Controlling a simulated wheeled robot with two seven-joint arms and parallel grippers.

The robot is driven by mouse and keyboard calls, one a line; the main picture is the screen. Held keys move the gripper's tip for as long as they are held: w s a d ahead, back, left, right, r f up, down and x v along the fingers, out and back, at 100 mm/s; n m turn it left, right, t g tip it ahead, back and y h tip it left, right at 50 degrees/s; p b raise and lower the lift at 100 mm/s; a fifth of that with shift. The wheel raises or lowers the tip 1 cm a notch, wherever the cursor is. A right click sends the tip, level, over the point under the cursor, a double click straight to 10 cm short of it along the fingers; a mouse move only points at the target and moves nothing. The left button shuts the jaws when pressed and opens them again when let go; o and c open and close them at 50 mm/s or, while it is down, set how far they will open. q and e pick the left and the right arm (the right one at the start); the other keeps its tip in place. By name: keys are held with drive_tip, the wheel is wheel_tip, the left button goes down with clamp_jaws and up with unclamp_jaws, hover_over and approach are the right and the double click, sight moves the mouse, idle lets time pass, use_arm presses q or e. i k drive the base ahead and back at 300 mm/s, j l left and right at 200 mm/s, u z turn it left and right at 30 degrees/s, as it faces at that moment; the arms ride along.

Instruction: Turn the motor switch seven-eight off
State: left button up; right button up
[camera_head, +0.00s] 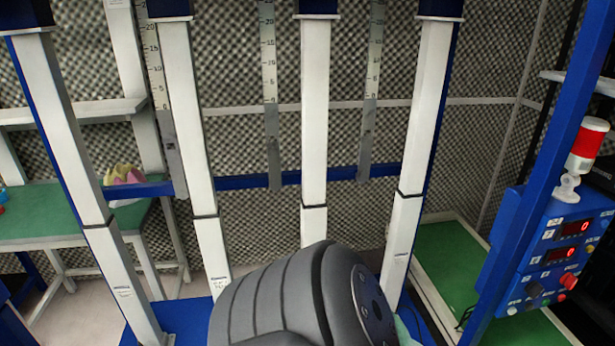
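A blue control panel (547,262) stands at the right edge on a blue post. It carries two red digital displays reading 0, small labelled buttons, a dark knob (534,289) and a red button (568,281). The labels are too small to read, so I cannot tell which control is the motor switch seven-eight or how it is set. A grey rounded link of my own arm fills the bottom middle, left of and apart from the panel. Neither gripper shows.
A blue-and-white frame of tall posts (314,110) with hanging rulers stands ahead. A red-and-white signal lamp (586,145) sits above the panel. A green table (45,215) is at left, and a green surface (455,270) lies between frame and panel. Foam walls close the back.

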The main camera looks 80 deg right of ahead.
sight(568, 279)
drive_tip(key=z, duration=4.2)
